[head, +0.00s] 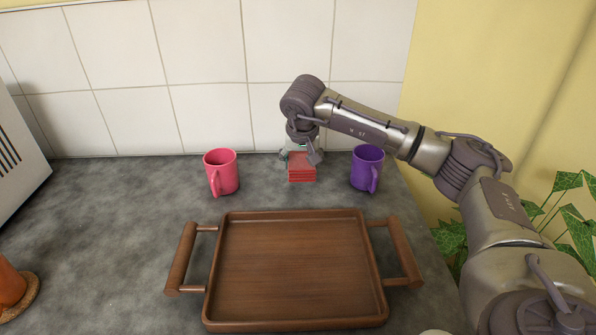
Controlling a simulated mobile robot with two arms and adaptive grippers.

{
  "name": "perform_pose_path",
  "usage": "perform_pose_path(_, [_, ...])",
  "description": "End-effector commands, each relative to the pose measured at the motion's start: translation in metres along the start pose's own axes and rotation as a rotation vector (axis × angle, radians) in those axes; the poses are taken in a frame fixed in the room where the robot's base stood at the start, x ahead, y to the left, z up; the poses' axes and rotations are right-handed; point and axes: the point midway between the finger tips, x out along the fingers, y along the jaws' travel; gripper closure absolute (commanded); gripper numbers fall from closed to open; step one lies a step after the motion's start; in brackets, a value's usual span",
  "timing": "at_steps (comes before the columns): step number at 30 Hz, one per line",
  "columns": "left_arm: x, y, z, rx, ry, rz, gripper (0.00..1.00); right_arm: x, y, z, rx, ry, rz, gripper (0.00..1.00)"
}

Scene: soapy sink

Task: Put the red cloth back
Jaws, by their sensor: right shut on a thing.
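The red cloth (301,173) is a small folded stack on the grey counter, behind the tray and between the pink mug and the purple mug. My right gripper (300,158) reaches down from above and is shut on the cloth at its back upper part. The wrist partly hides the fingers and the cloth's top. The cloth looks to be at or very near the counter surface; I cannot tell whether it touches. My left gripper is not in view.
A pink mug (222,172) stands left of the cloth and a purple mug (367,169) right of it. A wooden tray (295,270) lies empty in front. An orange object (10,284) sits on a round coaster at far left. A tiled wall (200,70) is behind.

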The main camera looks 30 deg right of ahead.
Motion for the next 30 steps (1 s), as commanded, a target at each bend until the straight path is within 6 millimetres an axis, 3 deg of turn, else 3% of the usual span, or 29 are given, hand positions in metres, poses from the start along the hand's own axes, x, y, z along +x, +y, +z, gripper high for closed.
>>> perform_pose_path(5, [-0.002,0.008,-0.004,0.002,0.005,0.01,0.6,0.01,-0.008,-0.004,-0.001,0.0,0.001,0.66])
perform_pose_path(15, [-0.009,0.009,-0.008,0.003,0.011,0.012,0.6,0.046,-0.007,0.011,-0.002,-0.001,0.001,0.66])
perform_pose_path(26, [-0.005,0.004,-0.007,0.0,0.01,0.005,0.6,0.051,-0.007,0.013,-0.001,0.001,0.0,0.66])
perform_pose_path(27, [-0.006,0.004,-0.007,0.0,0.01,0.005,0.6,0.049,-0.007,0.013,-0.001,0.001,0.0,0.27])
perform_pose_path(30, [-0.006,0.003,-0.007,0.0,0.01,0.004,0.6,0.049,-0.007,0.013,-0.001,0.001,0.0,0.1])
